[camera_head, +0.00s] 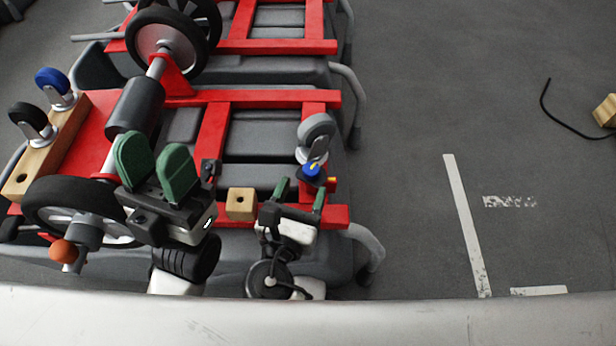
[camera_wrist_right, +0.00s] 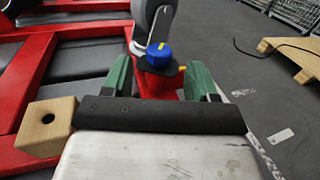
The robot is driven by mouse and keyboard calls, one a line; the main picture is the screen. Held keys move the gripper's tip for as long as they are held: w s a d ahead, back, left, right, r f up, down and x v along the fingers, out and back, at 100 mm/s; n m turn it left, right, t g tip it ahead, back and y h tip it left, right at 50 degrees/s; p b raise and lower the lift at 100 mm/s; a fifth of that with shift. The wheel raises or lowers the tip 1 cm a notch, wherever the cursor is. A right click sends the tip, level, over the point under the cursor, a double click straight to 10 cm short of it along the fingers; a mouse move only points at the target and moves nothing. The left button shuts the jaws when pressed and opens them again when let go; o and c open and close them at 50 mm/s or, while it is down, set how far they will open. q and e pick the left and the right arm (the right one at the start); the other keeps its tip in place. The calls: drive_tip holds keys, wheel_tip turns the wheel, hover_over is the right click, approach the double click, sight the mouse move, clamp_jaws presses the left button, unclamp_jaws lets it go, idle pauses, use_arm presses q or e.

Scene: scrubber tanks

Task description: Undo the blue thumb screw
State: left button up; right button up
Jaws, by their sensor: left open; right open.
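The blue thumb screw (camera_head: 311,169) sits on the red frame, just below a grey caster wheel (camera_head: 316,130). In the right wrist view the blue thumb screw (camera_wrist_right: 159,55) has a small yellow mark on top and lies beyond and between my fingertips. My right gripper (camera_head: 301,190) is open, its green fingers pointing toward the screw; it also shows in the right wrist view (camera_wrist_right: 160,78). No contact with the screw is visible. My left gripper (camera_head: 156,165) is open and empty, its wide green pads above the red frame at left.
A wooden block with a hole (camera_head: 241,204) lies on the red frame (camera_head: 270,98) between my grippers. A blue caster (camera_head: 54,83) and a black caster (camera_head: 32,122) stand on a wooden beam at left. A black wheel (camera_head: 70,205) is near my left gripper. Floor at right is largely clear.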

sight(309, 175)
drive_tip(key=shift+b+x, duration=0.4)
drive_tip(key=shift+x, duration=1.5)
drive_tip(key=c, duration=0.9)
drive_tip(key=shift+c, duration=0.2)
